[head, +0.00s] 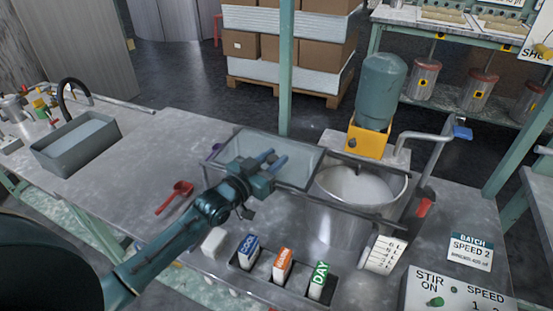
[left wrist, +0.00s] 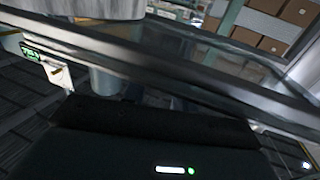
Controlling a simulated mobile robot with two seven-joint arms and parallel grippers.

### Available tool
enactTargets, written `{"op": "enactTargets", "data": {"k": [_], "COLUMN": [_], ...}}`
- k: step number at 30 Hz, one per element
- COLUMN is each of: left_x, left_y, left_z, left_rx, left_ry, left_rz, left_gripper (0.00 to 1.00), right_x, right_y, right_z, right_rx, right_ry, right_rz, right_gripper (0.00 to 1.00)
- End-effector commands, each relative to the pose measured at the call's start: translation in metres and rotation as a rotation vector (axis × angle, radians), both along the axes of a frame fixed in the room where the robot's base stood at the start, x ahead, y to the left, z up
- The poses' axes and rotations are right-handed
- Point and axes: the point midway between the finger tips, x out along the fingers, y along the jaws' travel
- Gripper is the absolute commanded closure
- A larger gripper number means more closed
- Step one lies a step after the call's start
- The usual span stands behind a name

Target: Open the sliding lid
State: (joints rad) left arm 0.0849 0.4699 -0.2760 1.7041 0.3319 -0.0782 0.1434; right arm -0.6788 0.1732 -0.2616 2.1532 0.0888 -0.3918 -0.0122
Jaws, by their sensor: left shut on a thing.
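The sliding lid (head: 303,160) is a clear pane in a dark metal frame. In the head view it lies to the left of the steel pot (head: 333,218), whose round mouth is largely uncovered and shows pale contents. My left gripper (head: 275,161) reaches over the lid's near side and is shut on it; the exact contact is hard to see. In the left wrist view the lid's frame bar (left wrist: 170,68) runs diagonally just beyond the dark gripper body, and the fingertips are hidden. My right gripper is not in view.
Rails run beside the pot. A yellow motor mount (head: 367,140) with a green tank (head: 381,88) stands behind it. Several labelled blocks (head: 282,264) sit in a tray in front. A red clamp-like tool (head: 175,196) lies on the left bench, which is mostly clear.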

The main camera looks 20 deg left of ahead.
Motion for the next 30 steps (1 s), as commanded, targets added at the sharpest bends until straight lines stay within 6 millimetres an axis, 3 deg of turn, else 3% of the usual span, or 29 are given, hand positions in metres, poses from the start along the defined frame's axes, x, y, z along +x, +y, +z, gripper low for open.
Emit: {"op": "enactTargets", "data": {"k": [17,18,24,30], "left_x": [0.0004,0.0005,0.0003,0.0002], "left_y": [0.0036,0.0036,0.0034,0.0033], "left_z": [0.0004,0.0004,0.0004,0.0002], "left_rx": [-0.002,-0.002,-0.001,-0.001], "left_ry": [0.000,0.000,-0.001,-0.001], "left_rz": [0.000,0.000,0.000,0.000], "left_gripper": [1.00,0.69,0.52,0.52], "right_x": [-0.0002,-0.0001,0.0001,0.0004], "right_y": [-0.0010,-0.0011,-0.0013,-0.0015], "right_z": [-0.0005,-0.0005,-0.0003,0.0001], "right_rx": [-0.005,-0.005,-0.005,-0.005], "right_ry": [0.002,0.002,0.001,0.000], "right_rz": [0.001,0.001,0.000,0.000], "right_gripper": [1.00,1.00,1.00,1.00]}}
